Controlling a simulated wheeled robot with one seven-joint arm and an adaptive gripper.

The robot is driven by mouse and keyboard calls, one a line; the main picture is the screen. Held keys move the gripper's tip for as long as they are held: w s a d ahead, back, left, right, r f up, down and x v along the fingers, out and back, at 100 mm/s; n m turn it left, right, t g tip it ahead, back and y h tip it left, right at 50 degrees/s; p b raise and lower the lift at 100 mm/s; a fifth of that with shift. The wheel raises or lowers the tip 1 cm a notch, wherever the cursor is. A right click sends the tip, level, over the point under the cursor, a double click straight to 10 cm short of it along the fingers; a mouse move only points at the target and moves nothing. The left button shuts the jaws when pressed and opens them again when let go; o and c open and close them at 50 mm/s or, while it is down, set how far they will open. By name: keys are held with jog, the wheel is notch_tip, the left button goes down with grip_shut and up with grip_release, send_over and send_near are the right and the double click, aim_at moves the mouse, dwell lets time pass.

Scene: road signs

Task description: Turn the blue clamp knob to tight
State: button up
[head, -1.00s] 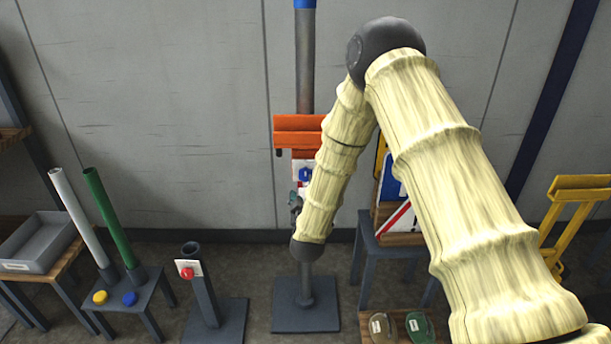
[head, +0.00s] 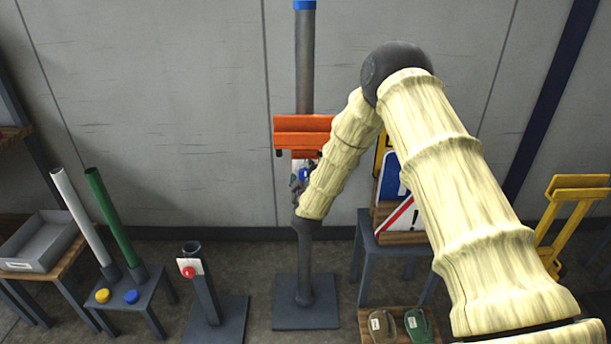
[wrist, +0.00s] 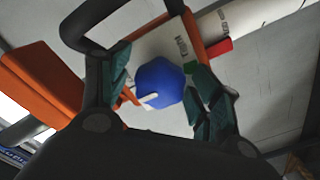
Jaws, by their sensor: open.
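The blue clamp knob (wrist: 160,82) is a faceted knob with a white pointer (wrist: 150,99) towards its lower left in the wrist view. It sits on a white plate (wrist: 148,47) with small dark lettering and a green mark. A little of the knob (head: 304,174) shows in the head view below the orange clamp (head: 303,130) on the grey post. My gripper (wrist: 163,74) is open, with one green-padded finger on each side of the knob. I cannot tell whether either finger touches it. In the head view my gripper (head: 298,183) is small and partly hidden by my arm.
Road signs (head: 392,175) stand on a stool right of the post. A short post with a red button (head: 188,272) and a stool with white and green tubes (head: 107,213) stand to the left. A yellow frame (head: 580,190) stands far right.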

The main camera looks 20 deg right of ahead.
jog(key=shift+c, duration=0.5)
jog(key=c, duration=0.9)
jog(key=shift+c, duration=0.2)
